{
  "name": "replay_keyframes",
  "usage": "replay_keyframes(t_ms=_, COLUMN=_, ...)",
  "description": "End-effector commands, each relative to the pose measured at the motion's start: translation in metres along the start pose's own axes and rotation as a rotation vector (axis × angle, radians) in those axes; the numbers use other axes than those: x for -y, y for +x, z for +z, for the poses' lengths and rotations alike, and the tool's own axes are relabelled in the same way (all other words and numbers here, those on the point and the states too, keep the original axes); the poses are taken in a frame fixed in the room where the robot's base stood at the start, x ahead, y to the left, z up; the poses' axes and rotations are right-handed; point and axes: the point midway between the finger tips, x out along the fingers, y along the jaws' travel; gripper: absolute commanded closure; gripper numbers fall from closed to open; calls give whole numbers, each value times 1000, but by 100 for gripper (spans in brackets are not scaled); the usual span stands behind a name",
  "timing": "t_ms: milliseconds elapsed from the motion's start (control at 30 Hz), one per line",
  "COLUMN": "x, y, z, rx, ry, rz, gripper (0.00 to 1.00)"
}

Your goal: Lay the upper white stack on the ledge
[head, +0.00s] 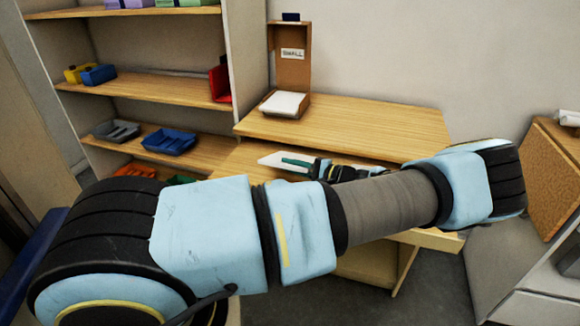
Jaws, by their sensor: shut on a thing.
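A flat white stack (272,160) shows above the lower desk top, at the left end of my gripper (298,163). My gripper is shut on this white stack; a teal finger lies across it, and my forearm hides most of the hand. Another white stack (284,103) lies in the base of a brown cardboard holder marked SMALL (292,72). The holder stands at the left of the raised wooden ledge (365,127) at the back of the desk. The held stack is just in front of the ledge's front edge; I cannot tell its exact height.
The ledge is bare to the right of the holder. A shelf unit (150,88) on the left holds blue trays (169,141), a grey tray (116,131) and a red item (220,83). A brown board (553,180) stands at the right. My arm covers much of the lower desk.

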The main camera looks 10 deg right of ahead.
Motion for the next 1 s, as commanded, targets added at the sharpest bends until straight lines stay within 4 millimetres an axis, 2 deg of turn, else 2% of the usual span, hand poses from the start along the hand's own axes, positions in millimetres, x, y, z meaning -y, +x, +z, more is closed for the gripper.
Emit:
replay_keyframes(t_ms=167, x=1, y=0, z=0, rx=1, ry=-1, rz=-1, gripper=100)
replay_keyframes(t_ms=200, x=1, y=0, z=0, rx=1, ry=-1, rz=-1, gripper=85)
replay_keyframes(t_ms=500, x=0, y=0, z=0, rx=0, ry=0, rz=-1, gripper=52)
replay_keyframes(t_ms=667, x=0, y=0, z=0, rx=0, ry=0, rz=0, gripper=51)
replay_keyframes(t_ms=900, x=0, y=0, z=0, rx=0, ry=0, rz=0, gripper=25)
replay_keyframes(t_ms=1000, x=0, y=0, z=0, rx=0, ry=0, rz=0, gripper=25)
